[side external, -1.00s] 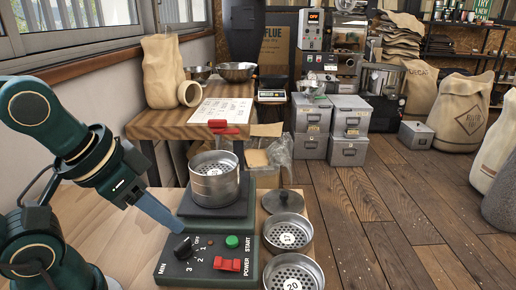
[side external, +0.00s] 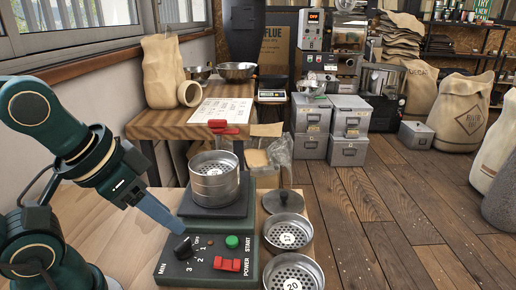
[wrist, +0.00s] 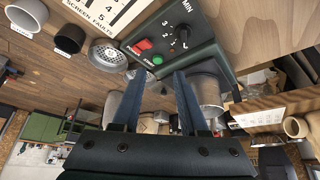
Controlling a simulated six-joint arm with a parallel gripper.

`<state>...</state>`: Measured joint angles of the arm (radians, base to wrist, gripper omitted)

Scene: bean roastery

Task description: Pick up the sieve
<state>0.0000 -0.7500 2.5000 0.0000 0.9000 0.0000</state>
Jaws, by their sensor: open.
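Two more perforated sieves, marked 17 (side external: 287,234) and 20 (side external: 293,275), lie to the right of the box. My gripper (side external: 182,230) is left of the shaker sieve, its finger low over the box's knob end. In the wrist view my gripper (wrist: 158,76) has its two blue fingers apart with nothing between them. The shaker sieve (wrist: 208,88) shows there beside the right finger, partly hidden.
The box has a black knob (side external: 182,246), a green button (side external: 232,241) and a red switch (side external: 228,265). A dark lid (side external: 284,198) with an upright stem is behind sieve 17. A wooden bench (side external: 175,125) stands behind. Bare tabletop lies left of the box.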

